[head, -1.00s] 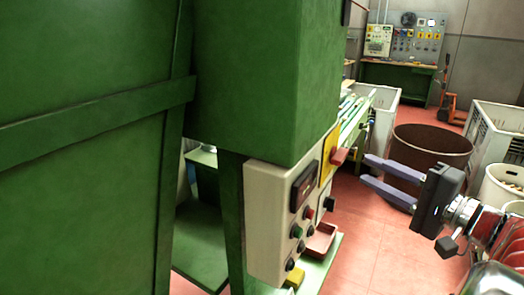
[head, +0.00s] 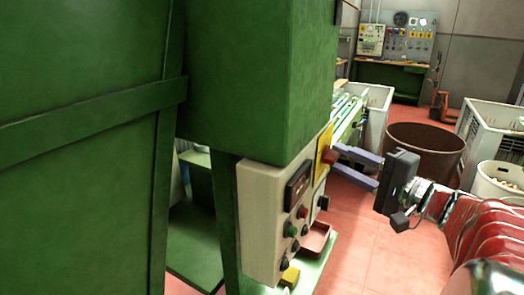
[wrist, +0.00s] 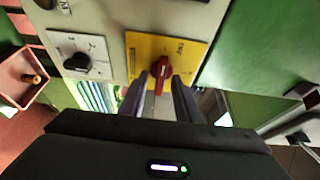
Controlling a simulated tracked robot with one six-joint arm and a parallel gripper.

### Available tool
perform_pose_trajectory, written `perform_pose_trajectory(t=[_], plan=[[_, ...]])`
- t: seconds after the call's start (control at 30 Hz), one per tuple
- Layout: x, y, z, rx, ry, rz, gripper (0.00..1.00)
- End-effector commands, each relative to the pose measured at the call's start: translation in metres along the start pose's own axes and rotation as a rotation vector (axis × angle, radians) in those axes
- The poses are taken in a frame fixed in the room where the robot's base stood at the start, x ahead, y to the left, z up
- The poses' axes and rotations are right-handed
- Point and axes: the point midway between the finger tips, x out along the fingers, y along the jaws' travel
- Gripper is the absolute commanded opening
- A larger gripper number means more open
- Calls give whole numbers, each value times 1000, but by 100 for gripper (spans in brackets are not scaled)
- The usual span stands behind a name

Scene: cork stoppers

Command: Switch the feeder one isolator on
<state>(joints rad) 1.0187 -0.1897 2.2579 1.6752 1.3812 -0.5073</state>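A red rotary handle (head: 328,157) sits on a yellow plate (head: 322,142) on the side of the beige control box (head: 262,215). I take it to be the isolator; no label is readable. In the wrist view the red handle (wrist: 162,73) points roughly up and down the picture on its yellow plate (wrist: 190,48). My gripper (head: 338,158) is open, its two grey-violet fingers reaching to the handle. In the wrist view the fingertips of my gripper (wrist: 163,82) lie either side of the handle, with narrow gaps visible. Whether either finger touches it is unclear.
A black rotary knob (wrist: 78,62) on a white plate is left of the yellow plate in the wrist view. A red tray (head: 316,238) sits below the box. A brown drum (head: 425,148) and white crates (head: 490,130) stand to the right, past clear red floor.

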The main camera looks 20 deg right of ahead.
Motion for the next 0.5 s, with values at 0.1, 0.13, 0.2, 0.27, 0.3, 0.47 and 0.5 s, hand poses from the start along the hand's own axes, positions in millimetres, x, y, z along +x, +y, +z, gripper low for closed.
perform_pose_trajectory(t=[0.1, 0.13, 0.2, 0.27, 0.3, 0.47, 0.5], plan=[[0, 0, 0, 0, 0, 0, 23], [0, 0, 0, 0, 0, 0, 21], [0, 0, 0, 0, -1, 0, 16], [0, 0, 0, 0, -1, 0, 11], [0, 0, 0, 0, -1, 0, 9], [0, 0, 0, 0, -1, 1, 0], [0, 0, 0, 1, -1, 1, 0]])
